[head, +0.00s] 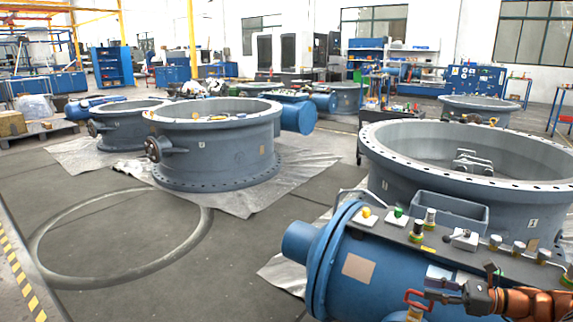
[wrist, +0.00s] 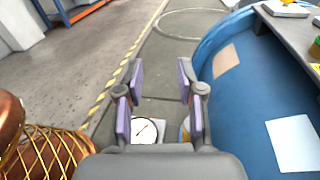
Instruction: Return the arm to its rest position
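My gripper (head: 440,292) is at the lower right in the head view, at the end of my copper-coloured arm, in front of the blue actuator cylinder (head: 357,267). In the wrist view my gripper (wrist: 161,78) has two grey fingers with purple pads spread apart, with nothing between the pads. A white dial gauge (wrist: 147,131) shows beyond and below the fingers. The blue cylinder (wrist: 235,95) lies to the right of the fingers. A red handle (head: 416,299) shows just below the gripper in the head view; I cannot tell whether they touch.
A grey shelf (head: 440,240) with buttons and small fittings sits above the cylinder. A large grey valve ring (head: 400,160) stands behind it. Another valve (head: 217,150) stands further back on sheeting. Open floor (head: 110,235) lies to the left, beside a yellow-black stripe (head: 22,275).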

